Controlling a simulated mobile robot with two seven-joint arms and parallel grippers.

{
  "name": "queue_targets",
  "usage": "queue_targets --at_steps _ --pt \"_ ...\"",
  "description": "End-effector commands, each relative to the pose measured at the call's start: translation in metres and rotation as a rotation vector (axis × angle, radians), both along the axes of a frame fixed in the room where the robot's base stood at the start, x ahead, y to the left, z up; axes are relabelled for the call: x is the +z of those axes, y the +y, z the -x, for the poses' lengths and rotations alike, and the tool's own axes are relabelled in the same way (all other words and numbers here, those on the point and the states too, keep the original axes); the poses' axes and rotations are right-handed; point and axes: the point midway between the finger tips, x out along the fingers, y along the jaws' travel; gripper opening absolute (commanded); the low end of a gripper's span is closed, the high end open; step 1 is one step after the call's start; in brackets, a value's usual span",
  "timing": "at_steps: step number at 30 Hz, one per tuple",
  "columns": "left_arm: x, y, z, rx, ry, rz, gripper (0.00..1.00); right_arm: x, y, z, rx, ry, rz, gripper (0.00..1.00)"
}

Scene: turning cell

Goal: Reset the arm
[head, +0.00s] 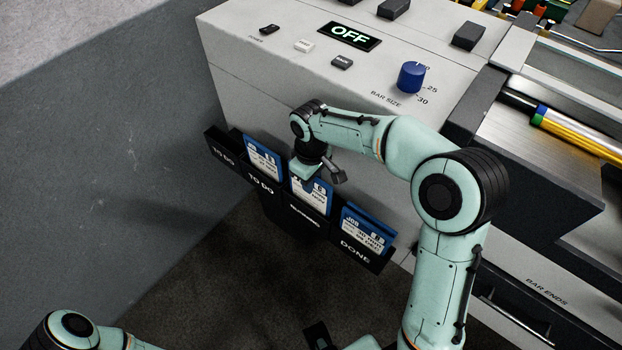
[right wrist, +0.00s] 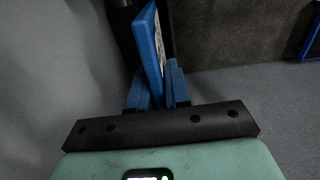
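My right gripper (head: 322,180) is at the middle card holder on the front of the grey machine. It reaches the top of a blue-edged job card (head: 311,196) in that holder and hides part of it. In the right wrist view, the two dark blue fingers (right wrist: 159,90) stand a little apart, one on each side of the blue card (right wrist: 148,45). Contact with the card is hard to make out. My left gripper is not recognisable in the head view; only a mint arm part shows at the lower left.
A TO DO holder (head: 262,184) with a card (head: 263,157) and a DONE holder (head: 358,253) with a card (head: 366,233) flank the middle one. The machine top (head: 285,65) has an OFF display (head: 350,36) and a blue knob (head: 411,76). A grey wall (head: 90,150) stands left.

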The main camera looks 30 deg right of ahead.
Motion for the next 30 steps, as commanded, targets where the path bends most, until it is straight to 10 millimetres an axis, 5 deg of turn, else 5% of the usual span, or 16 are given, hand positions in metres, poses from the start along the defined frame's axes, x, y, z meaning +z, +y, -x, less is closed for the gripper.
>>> queue_targets --at_steps 2,8,11,30 --pt "0.0001 0.0000 0.0000 0.000 0.000 0.000 0.43 0.0003 0.0000 -0.0001 0.000 -0.001 0.000 0.44" --pt "0.0001 0.0000 0.0000 0.000 0.000 0.000 0.43 0.0003 0.0000 -0.0001 0.000 0.000 0.000 0.44" --pt "0.0001 0.0001 -0.0001 0.000 0.000 0.000 0.43 0.0001 0.0000 0.0001 0.000 0.000 0.000 0.70" --pt "0.0000 0.0000 0.0000 0.000 0.000 0.000 0.43 0.0002 0.0000 0.0000 0.000 0.000 0.000 0.70"
